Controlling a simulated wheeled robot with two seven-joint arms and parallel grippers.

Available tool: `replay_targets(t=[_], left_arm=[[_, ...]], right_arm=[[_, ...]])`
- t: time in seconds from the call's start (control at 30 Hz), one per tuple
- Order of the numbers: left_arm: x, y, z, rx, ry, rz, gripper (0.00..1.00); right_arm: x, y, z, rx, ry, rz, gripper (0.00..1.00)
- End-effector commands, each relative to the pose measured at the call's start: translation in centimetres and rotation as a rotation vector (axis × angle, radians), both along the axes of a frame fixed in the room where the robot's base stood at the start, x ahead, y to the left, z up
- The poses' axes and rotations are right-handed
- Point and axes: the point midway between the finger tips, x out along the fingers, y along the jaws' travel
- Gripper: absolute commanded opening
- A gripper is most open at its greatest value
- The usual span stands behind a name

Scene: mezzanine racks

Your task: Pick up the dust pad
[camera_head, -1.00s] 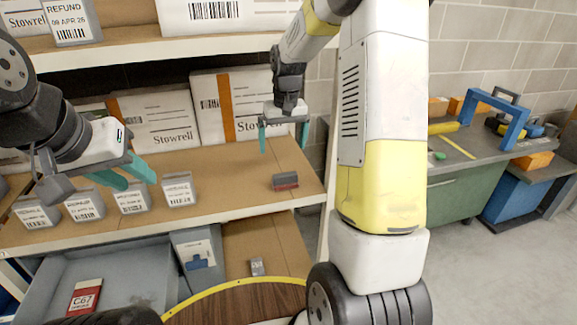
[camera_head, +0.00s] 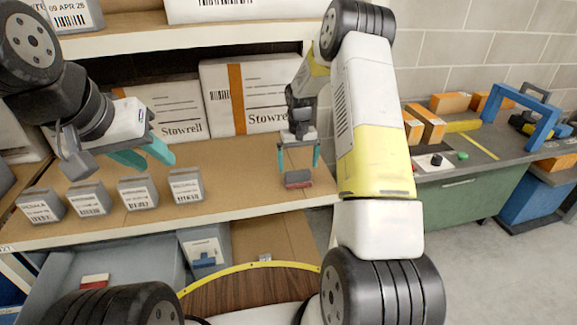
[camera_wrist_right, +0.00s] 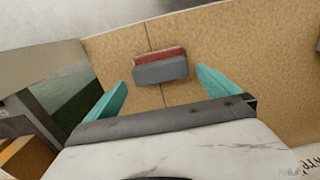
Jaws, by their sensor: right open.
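The dust pad (camera_head: 298,179) is a small grey and dark red block. It lies on the brown middle shelf (camera_head: 245,205) near its right end. In the right wrist view the dust pad (camera_wrist_right: 160,68) lies beyond and between the two teal fingertips. My right gripper (camera_head: 299,157) is open and empty, pointing down just above and behind the pad, and does not appear to touch it. My left gripper (camera_head: 142,160) is at the left above the shelf, with its teal fingers apart and nothing visible between them.
Several grey label blocks (camera_head: 138,194) stand along the shelf's front left. White Stowrell boxes (camera_head: 170,108) stand at the back. A grey bin (camera_head: 110,258) is below. A workbench (camera_head: 460,160) with orange boxes is at the right. The shelf between the label blocks and pad is clear.

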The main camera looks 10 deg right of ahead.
Motion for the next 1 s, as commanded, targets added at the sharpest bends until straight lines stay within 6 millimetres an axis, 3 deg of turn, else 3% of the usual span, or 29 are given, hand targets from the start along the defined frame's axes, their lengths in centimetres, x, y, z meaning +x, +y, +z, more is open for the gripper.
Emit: replay_targets(t=[0.23, 0.5, 0.8, 1.0], left_arm=[[0.0, 0.0, 0.0, 0.000, 0.000, 0.000, 0.36], [0.0, 0.0, 0.0, 0.000, 0.000, 0.000, 0.36], [0.0, 0.0, 0.0, 0.000, 0.000, 0.000, 0.36], [0.0, 0.0, 0.0, 0.000, 0.000, 0.000, 0.36]], right_arm=[[-0.1, 0.0, -3.8, 0.000, 0.003, 0.001, 1.00], [0.0, 0.0, -4.4, 0.000, 0.000, 0.000, 1.00], [0.0, 0.0, -4.4, 0.000, 0.000, 0.000, 0.44], [0.0, 0.0, -4.3, 0.000, -0.001, 0.001, 0.44]])
